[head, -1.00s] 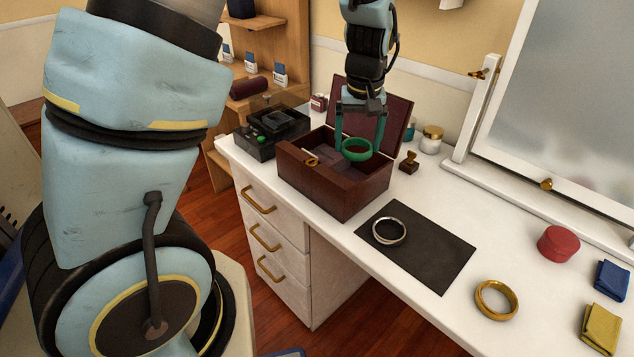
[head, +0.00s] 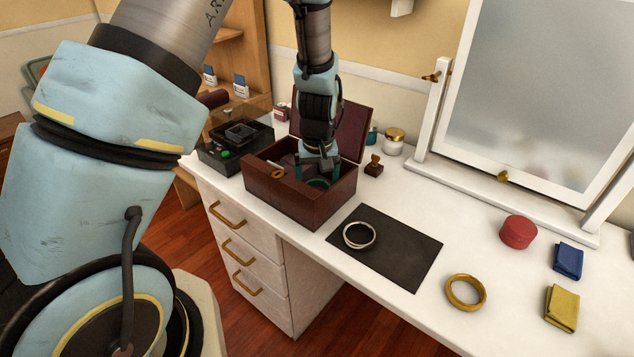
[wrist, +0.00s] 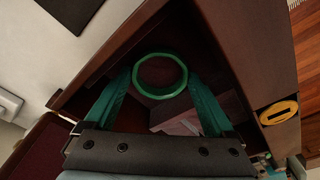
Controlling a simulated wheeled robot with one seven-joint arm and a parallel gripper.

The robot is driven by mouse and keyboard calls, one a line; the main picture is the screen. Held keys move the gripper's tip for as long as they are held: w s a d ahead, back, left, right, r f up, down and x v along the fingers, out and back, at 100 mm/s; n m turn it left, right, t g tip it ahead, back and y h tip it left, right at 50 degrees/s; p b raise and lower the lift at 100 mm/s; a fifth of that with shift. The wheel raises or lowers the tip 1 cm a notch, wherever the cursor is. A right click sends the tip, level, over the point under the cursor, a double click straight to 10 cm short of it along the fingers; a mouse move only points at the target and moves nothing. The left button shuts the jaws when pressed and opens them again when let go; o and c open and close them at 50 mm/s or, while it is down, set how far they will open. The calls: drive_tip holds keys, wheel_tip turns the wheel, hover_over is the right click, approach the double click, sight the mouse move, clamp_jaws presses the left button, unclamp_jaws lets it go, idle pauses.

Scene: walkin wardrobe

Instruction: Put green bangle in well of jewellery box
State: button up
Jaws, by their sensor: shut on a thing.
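The green bangle (head: 318,184) is inside the open dark-red jewellery box (head: 290,201), below its rim. My gripper (head: 318,174) reaches down into the box and is shut on the bangle. In the wrist view the bangle (wrist: 160,95) sits between the two teal fingers of my gripper (wrist: 160,74), its ring facing the camera. The box's wall (wrist: 225,45) runs along the right there. A lighter patch shows inside the box below the bangle. Whether the bangle touches the floor of the well cannot be told.
The raised lid (head: 354,130) stands behind my gripper. A black case (head: 232,150) is at left. A silver bangle (head: 359,235) lies on a dark mat (head: 400,255); a gold bangle (head: 465,292) lies to its right.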

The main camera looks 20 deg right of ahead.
drive_tip(key=shift+f, duration=0.15)
drive_tip(key=o, duration=1.2)
